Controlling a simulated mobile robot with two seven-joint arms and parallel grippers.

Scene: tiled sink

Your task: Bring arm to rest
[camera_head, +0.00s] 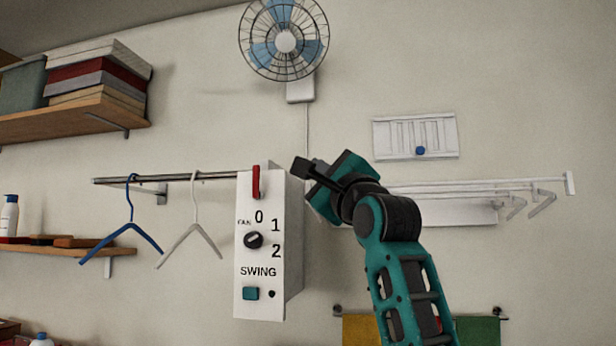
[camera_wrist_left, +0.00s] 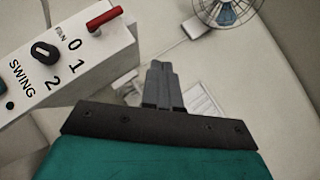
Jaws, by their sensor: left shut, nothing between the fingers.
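My left gripper (camera_head: 300,167) is raised just right of the upper part of a white fan control box (camera_head: 262,275) in the head view. Its fingers are together and empty in the left wrist view (camera_wrist_left: 162,78). There the box (camera_wrist_left: 100,60) stands to the left, apart from the fingers. The box has a red lever (camera_head: 256,182), a black knob (camera_head: 253,240) marked 0, 1, 2, and a teal button (camera_head: 250,293) under SWING. My teal arm rises from the bottom right. My right gripper is not in view.
A wall fan (camera_head: 285,41) hangs above. A rail with a blue hanger (camera_head: 122,235) and a white hanger (camera_head: 191,235) is left of the box. A white rack (camera_head: 480,188) and a white vent (camera_head: 415,138) are behind my arm. A shelf (camera_head: 75,118) holds stacked boxes.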

